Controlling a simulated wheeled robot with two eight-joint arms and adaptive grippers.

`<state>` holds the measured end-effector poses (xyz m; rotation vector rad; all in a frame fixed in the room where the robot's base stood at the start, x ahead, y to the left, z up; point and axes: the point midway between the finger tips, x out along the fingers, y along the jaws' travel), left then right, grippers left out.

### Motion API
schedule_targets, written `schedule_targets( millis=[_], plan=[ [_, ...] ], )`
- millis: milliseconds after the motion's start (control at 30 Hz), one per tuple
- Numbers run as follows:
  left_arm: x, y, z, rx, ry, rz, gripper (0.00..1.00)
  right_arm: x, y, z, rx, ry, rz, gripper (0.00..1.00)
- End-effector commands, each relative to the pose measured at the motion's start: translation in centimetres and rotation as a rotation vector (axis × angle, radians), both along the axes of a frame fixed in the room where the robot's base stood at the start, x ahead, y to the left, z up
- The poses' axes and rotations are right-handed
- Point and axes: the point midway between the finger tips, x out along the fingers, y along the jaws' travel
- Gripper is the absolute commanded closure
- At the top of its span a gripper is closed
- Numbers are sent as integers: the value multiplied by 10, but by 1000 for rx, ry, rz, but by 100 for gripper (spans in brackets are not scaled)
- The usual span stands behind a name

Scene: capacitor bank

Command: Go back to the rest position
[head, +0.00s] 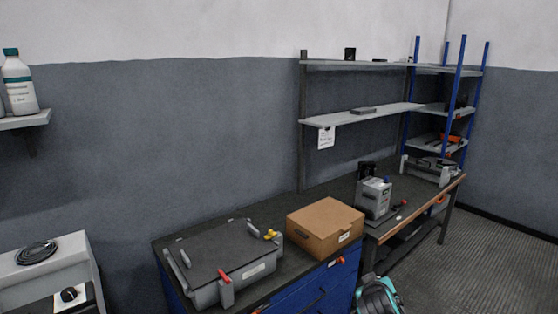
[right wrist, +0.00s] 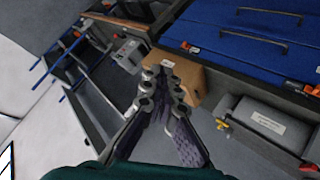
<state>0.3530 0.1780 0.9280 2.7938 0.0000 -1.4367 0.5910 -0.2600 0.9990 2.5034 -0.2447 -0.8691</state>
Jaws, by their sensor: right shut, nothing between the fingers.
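My right gripper (right wrist: 160,75) shows in the right wrist view. Its two dark fingers are closed together at the tips, with nothing between them. The cardboard box (right wrist: 190,82) lies behind the fingertips in that view, apart from them as far as I can tell. In the head view, a teal and black part of my right arm (head: 380,296) shows at the bottom edge, in front of the workbench. My left gripper is in neither view.
On the dark workbench stand a grey lidded case (head: 222,255) with red and yellow latches, a closed cardboard box (head: 325,226) and a grey capacitor unit (head: 374,197). Blue drawers (head: 330,284) are below. Wall shelves (head: 362,115) hang behind. The floor (head: 465,255) at right is clear.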

Motion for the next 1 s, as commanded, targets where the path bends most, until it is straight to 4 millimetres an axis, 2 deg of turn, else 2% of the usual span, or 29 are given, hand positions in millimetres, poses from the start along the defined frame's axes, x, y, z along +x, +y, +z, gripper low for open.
schedule_targets(
  millis=[33,200,300,433,500,633,1000],
  plan=[
    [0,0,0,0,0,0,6,-28,6,-1,51,24,-11,100],
    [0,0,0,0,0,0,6,-115,31,-20,236,119,-44,100],
    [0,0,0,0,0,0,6,-162,48,-36,336,173,-55,100],
    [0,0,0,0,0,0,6,-207,67,-55,436,231,-60,100],
    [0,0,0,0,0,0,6,-223,74,-63,474,253,-61,100],
    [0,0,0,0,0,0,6,-237,81,-70,508,274,-60,100],
    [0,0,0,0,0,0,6,-238,82,-70,510,275,-59,100]
  ],
)
